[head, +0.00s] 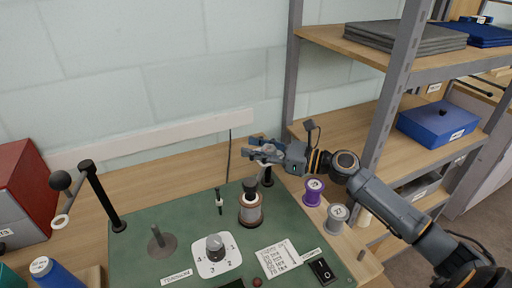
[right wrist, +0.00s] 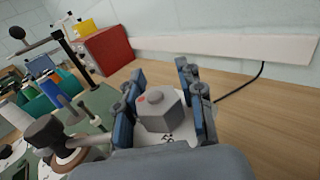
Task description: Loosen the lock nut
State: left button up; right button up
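The lock nut appears to be the grey faceted block with a red mark (right wrist: 160,110) in the right wrist view. It sits above a white surface with dark markings, with a finger of my right gripper (right wrist: 162,100) close on each side. I cannot tell whether both fingers touch it. In the head view my right gripper (head: 262,150) is over the back right of the green board (head: 140,262), above a short dark post (head: 267,177). The nut is not clear there. My left gripper is not in view.
A brown spool with a black top (head: 250,209) stands just in front of the gripper. Purple (head: 314,192) and grey (head: 336,218) spools stand to its right. A numbered dial (head: 215,248) and a bent black rod (head: 100,195) are on the board. A shelf post (head: 398,75) rises at right.

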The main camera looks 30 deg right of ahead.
grip_shut()
jog(key=shift+f+y, duration=0.1)
jog(key=shift+y, duration=0.2)
jog(key=shift+s+a+n+g+y+b, duration=0.2)
jog(key=shift+s+n+g+y+b, duration=0.5)
jog(key=shift+n+g, duration=1.7)
jog(key=shift+s+a+n+g+y+b, duration=0.25)
jog(key=shift+n+g+y, duration=1)
jog(key=shift+g, duration=1.95)
jog(key=shift+s+a+n+g+y+b, duration=0.1)
jog(key=shift+s+n+g+y+b, duration=0.4)
jog(key=shift+n+g, duration=2.05)
jog(key=shift+s+g, duration=0.25)
jog(key=shift+g, duration=0.2)
jog(key=shift+o, duration=0.2)
grip_release()
